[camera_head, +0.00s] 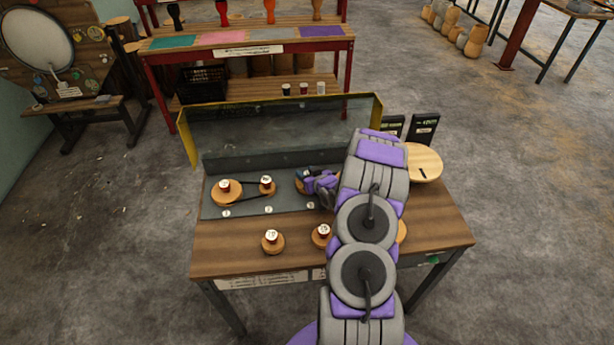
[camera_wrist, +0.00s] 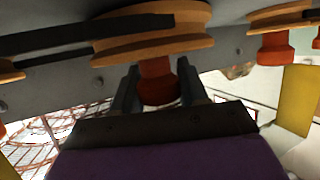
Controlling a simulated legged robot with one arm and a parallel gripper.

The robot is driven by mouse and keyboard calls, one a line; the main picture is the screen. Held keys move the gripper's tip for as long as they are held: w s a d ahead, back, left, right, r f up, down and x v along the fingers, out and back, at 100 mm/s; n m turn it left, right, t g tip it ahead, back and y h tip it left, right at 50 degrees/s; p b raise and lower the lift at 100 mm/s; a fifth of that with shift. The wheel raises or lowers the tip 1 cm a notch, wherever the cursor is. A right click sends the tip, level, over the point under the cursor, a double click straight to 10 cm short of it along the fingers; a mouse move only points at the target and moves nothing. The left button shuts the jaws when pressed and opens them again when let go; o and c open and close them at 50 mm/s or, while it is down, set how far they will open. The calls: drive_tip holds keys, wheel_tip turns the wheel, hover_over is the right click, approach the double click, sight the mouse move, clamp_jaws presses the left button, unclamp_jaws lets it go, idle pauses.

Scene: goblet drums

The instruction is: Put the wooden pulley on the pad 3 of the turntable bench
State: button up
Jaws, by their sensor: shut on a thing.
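My gripper (camera_wrist: 158,92) is shut on the red hub of a wooden pulley (camera_wrist: 150,40). In the head view its wooden edge (camera_head: 299,186) shows beside my gripper (camera_head: 306,176), over or on the grey plate (camera_head: 285,203) of the bench near the label 3 (camera_head: 310,205). My arm hides much of that spot, so I cannot tell whether the pulley touches the pad. A black belt (camera_wrist: 75,42) crosses the pulley in the wrist view; whether it wraps it is unclear. Two other pulleys (camera_head: 226,193) and (camera_head: 266,187) stand on the plate to the left.
Two small pulleys (camera_head: 272,243) and (camera_head: 321,236) stand on the wooden front of the bench (camera_head: 240,238). A yellow-edged clear guard (camera_head: 280,122) stands behind the plate. A wooden disc (camera_head: 425,162) lies on the right. Part of another wooden piece (camera_head: 402,231) shows beside my arm.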

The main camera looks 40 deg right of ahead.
drive_tip(key=shift+a, duration=0.55)
drive_tip(key=o, duration=0.7)
drive_tip(key=shift+d+f, duration=0.15)
drive_tip(key=shift+f, duration=0.05)
drive_tip(key=o, duration=0.4)
drive_tip(key=shift+d+f, duration=0.1)
drive_tip(key=shift+d, duration=0.35)
drive_tip(key=shift+a, duration=0.35)
drive_tip(key=shift+s+r, duration=0.1)
drive_tip(key=shift+r, duration=0.2)
drive_tip(key=p+v, duration=0.3)
drive_tip(key=v, duration=0.9)
drive_tip(key=s+a+r+n+g, duration=0.1)
drive_tip(key=s+a+r+g, duration=0.25)
drive_tip(key=a+r, duration=0.4)
drive_tip(key=s+a+r+n+g, duration=0.1)
drive_tip(key=s+a+r+g, duration=0.1)
drive_tip(key=a+r+g, duration=0.45)
drive_tip(key=s+a+r+g, duration=0.1)
drive_tip(key=s+a+r, duration=0.3)
drive_tip(key=s+a, duration=0.2)
drive_tip(key=s+a+r+g+y, duration=0.1)
drive_tip(key=s+a+r+g, duration=0.1)
drive_tip(key=s+a+r, duration=0.2)
drive_tip(key=s+a+r+g+y, duration=0.1)
drive_tip(key=s+a+r, duration=0.3)
drive_tip(key=s+a, duration=0.6)
drive_tip(key=s+g, duration=0.1)
drive_tip(key=s, duration=0.5)
drive_tip(key=shift+b, duration=0.3)
